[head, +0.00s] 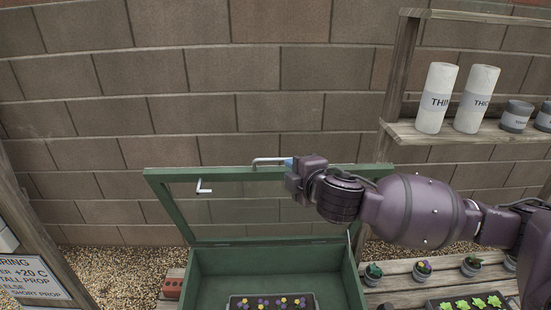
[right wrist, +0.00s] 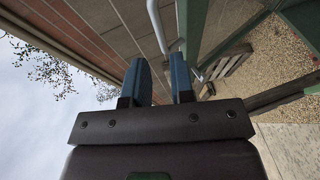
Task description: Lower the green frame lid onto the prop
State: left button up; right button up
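The green frame lid (head: 165,205) stands raised and tilted back above the green frame box (head: 200,285), with clear panes. A pale bar handle (head: 266,161) is on its top edge. My right gripper (head: 289,163) is at the right end of this handle. In the right wrist view its blue fingers (right wrist: 160,75) are apart, with the pale bar (right wrist: 157,25) beyond and between their tips; I see no firm grip. A white L-shaped piece (head: 203,188) shows at the lid's upper left; I cannot tell whether it is the prop. My left gripper is out of view.
A tray of flowers (head: 272,301) sits inside the box. A sign (head: 32,279) mentions tall and short props. A shelf (head: 480,138) with white rolls and small pots stands at right. Potted plants (head: 422,267) stand on boards right of the box. A block wall is behind.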

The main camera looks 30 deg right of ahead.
aim_at(278, 161)
jog(key=p+x, duration=0.1)
jog(key=x, duration=0.7)
jog(key=shift+w+a+f, duration=0.1)
jog(key=shift+w, duration=0.3)
grip_shut()
